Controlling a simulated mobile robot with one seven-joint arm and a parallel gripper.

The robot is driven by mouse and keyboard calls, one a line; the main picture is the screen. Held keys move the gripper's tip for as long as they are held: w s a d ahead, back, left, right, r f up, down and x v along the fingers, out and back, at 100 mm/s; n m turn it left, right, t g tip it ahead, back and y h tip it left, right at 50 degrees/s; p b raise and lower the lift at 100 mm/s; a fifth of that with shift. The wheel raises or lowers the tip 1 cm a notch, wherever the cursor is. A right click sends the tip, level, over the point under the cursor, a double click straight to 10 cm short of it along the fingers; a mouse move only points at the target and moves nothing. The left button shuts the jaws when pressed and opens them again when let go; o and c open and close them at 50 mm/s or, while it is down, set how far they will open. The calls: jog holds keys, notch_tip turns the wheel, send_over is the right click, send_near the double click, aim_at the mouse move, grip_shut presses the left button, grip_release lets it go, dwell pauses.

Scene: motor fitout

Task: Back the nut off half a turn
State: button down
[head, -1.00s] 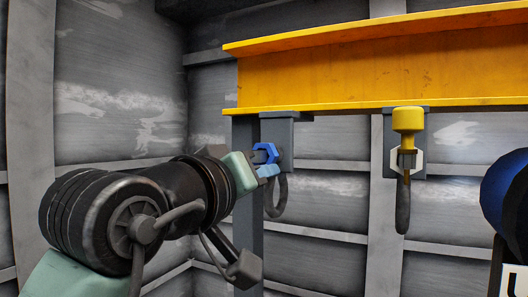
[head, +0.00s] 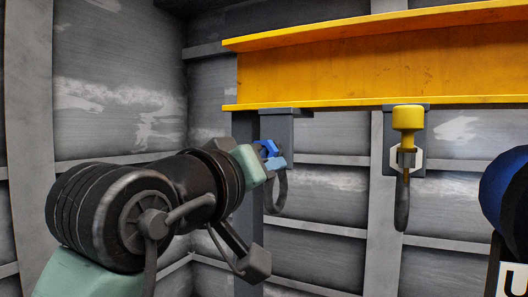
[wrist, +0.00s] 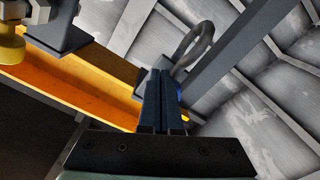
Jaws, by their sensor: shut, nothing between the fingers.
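The blue nut (head: 267,147) sits by the grey bracket under the left end of the yellow beam, above a hanging grey loop (head: 279,192). In the wrist view, a small blue patch of the nut (wrist: 179,91) shows just right of my finger ends. My gripper (wrist: 163,74) is shut and empty, its two dark fingers side by side. They point toward the bracket and partly hide the nut. I cannot tell whether they touch it. In the head view my wrist stands close on the nut's left and the fingers are hard to tell apart from it.
The yellow beam (head: 340,68) runs above to the right. A second bracket with a yellow-capped fitting (head: 408,119) hangs farther right. A dark blue round body (head: 508,195) stands at the right edge. Ribbed grey walls (head: 120,100) lie behind; space between the brackets is clear.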

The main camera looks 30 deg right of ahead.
jog(key=b+v, duration=0.1)
jog(key=v, duration=0.5)
jog(key=shift+s+d+f, duration=0.15)
jog(key=shift+s+f, duration=0.1)
